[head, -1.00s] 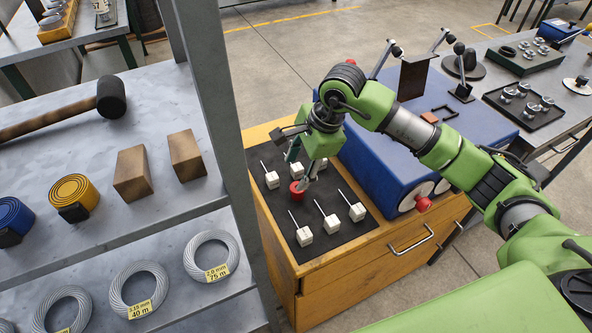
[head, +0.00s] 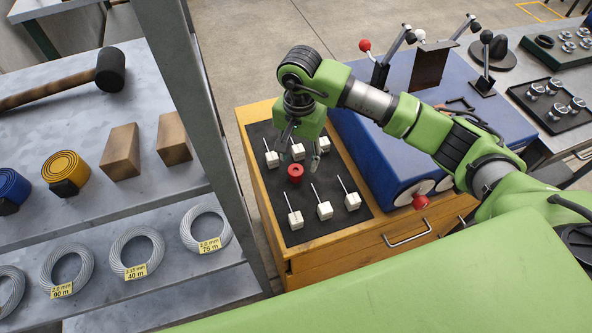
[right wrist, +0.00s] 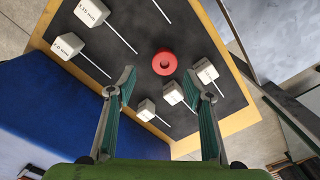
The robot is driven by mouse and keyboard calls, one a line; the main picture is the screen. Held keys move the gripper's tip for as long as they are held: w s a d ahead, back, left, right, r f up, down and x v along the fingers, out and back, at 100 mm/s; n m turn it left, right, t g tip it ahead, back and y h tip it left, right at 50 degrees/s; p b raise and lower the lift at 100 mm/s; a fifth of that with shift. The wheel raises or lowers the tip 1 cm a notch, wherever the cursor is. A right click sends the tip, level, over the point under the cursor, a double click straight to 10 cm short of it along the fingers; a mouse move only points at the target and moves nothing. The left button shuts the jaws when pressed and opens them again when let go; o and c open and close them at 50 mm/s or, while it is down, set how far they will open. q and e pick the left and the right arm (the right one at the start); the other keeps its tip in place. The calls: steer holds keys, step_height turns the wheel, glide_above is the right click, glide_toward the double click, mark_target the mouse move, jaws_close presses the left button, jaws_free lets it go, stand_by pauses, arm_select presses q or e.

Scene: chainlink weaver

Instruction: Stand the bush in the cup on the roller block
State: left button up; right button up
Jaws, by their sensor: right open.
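The bush also shows in the right wrist view (right wrist: 165,62). My right gripper (head: 300,152) is open and empty above the mat, just beyond the bush in the head view. In the right wrist view its two fingertips (right wrist: 160,88) are apart, with the bush past them and between their lines. I cannot make out the cup or tell which part is the roller block. My left gripper is not in view.
A blue machine (head: 410,75) with levers and a red knob (head: 420,201) stands to the right. A grey shelf post (head: 195,110) rises left of the cabinet.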

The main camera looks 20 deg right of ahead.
mark_target(296, 169)
steer(key=shift+a+f, duration=0.15)
steer(key=shift+f, duration=0.15)
steer(key=f, duration=0.1)
steer(key=f+p, duration=0.2)
steer(key=shift+a+f, duration=0.3)
steer(key=shift+w+f, duration=0.1)
steer(key=shift+f, duration=0.45)
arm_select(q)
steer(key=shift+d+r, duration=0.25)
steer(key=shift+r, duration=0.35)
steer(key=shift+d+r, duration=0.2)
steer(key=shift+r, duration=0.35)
arm_select(e)
steer(key=c, duration=1.2)
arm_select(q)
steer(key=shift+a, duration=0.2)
arm_select(e)
steer(key=shift+c, duration=0.4)
steer(key=shift+r, duration=0.1)
